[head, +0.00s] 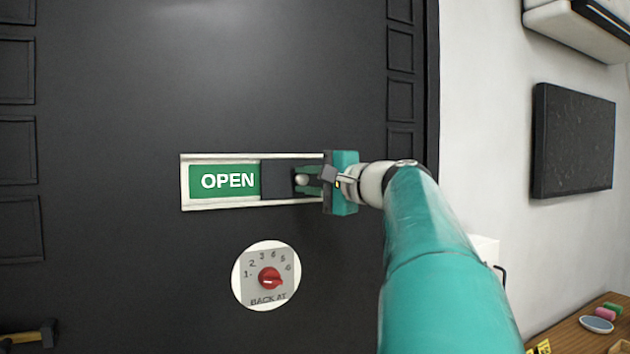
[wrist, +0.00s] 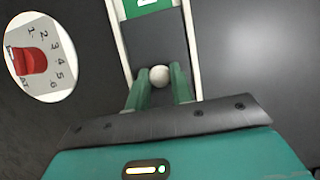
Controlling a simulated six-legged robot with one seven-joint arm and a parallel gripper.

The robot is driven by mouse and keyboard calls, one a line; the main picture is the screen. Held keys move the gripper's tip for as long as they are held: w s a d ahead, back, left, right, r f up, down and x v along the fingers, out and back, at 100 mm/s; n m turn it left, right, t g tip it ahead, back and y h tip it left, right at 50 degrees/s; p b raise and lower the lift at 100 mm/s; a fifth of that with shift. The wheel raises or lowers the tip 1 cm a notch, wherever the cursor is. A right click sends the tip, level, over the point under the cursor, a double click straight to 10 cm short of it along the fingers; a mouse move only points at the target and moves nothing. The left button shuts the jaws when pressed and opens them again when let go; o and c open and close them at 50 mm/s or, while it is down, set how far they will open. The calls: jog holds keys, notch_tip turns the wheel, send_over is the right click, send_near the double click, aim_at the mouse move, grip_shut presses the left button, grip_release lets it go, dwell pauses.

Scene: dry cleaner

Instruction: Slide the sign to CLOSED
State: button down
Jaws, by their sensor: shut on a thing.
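The sliding sign (head: 225,181) is mounted on a dark door in a pale frame and shows a green panel reading OPEN at its left. A dark slider plate (head: 276,180) covers the part to the right of the word. A round pale knob (head: 301,180) stands on the slider; it also shows in the wrist view (wrist: 160,75). My gripper (head: 306,180) is at the knob, its green fingers on both sides of it. In the wrist view my gripper (wrist: 160,80) is shut on the knob. My gripper and wrist hide the right end of the frame.
A round white dial with a red pointer (head: 269,278), marked BACK AT, is below the sign. A dark panel (head: 573,141) hangs on the white wall to the right. A wooden table (head: 575,335) with small items is at the lower right.

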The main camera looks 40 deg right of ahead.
jog(key=w+a, duration=0.1)
jog(key=a, duration=0.3)
jog(key=w+a, duration=0.1)
jog(key=a, duration=0.4)
jog(key=w+a, duration=0.2)
jog(key=a, duration=0.3)
jog(key=shift+a, duration=0.1)
jog(key=c, duration=1.2)
grip_release()
jog(key=shift+a, duration=0.15)
jog(key=shift+c, duration=0.2)
jog(key=shift+d, duration=0.25)
jog(key=s+d, duration=0.1)
jog(key=s, duration=1.2)
jog(key=shift+s+d, duration=0.25)
jog(key=shift+s, duration=0.1)
jog(key=shift+f, duration=0.1)
